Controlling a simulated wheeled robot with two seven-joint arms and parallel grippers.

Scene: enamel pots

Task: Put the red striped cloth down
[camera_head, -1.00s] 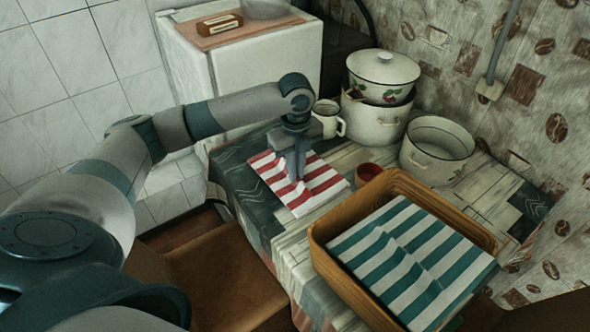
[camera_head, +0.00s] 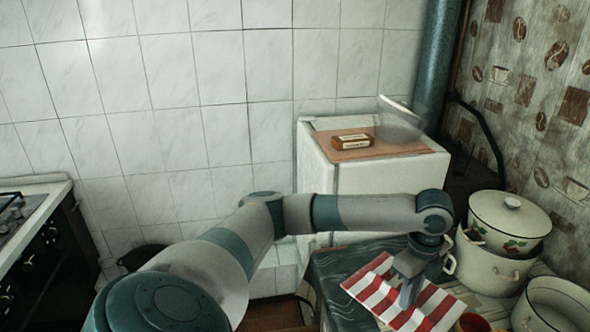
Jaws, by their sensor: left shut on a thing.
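The red striped cloth (camera_head: 375,287) lies spread over the table at the lower right, partly hidden by my left gripper. My left gripper (camera_head: 407,298) points down at the cloth's middle and is shut on it. The cloth looks flat on the table around the fingers, with a fold near them. My right gripper is out of view.
Enamel pots stand right of the cloth: a lidded one (camera_head: 508,224) on top of another (camera_head: 490,264), and an open one (camera_head: 556,308). A red cup (camera_head: 473,323) is near the cloth. A white cabinet (camera_head: 318,190) behind holds a small box (camera_head: 352,141). A stove (camera_head: 35,240) is at left.

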